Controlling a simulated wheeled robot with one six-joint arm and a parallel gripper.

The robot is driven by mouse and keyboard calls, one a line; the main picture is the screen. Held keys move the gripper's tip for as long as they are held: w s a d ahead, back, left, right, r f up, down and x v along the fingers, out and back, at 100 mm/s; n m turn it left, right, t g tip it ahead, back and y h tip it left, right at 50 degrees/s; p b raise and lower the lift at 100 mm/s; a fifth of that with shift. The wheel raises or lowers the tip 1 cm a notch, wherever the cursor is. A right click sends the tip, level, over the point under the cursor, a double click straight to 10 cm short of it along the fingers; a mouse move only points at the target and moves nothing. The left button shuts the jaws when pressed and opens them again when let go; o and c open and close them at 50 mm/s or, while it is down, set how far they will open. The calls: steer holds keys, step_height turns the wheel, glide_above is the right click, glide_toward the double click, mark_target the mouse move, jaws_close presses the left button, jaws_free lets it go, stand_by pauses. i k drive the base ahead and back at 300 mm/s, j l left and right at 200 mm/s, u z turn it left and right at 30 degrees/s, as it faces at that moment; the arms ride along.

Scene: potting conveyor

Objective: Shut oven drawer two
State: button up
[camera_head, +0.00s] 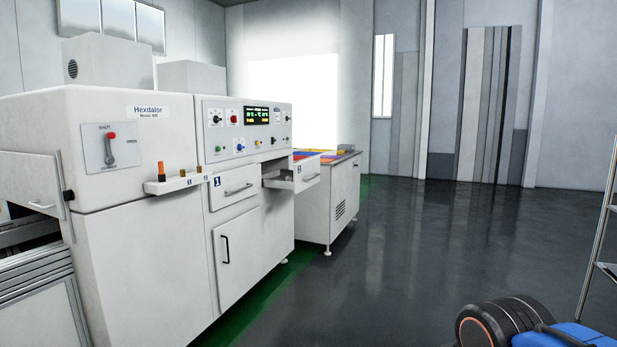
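The white oven machine (165,215) stands at the left, with a control panel on its front. A drawer (307,175) at the panel's right end is pulled out and sticks out toward the right. It carries a small blue label that looks like a 2, though it is too small to read surely. Its handle is on the front face. The drawer to its left (232,189), labelled 1, is shut. My gripper is not in view.
A low white cabinet (335,205) with coloured items on top stands just beyond the open drawer. A metal rack (600,235) shows at the right edge. The dark floor (430,240) between is mostly clear.

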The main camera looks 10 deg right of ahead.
mark_target(306, 175)
steer(key=i+j, duration=0.1)
steer(key=i, duration=0.4)
steer(key=i+z, duration=0.15)
steer(key=i, duration=0.4)
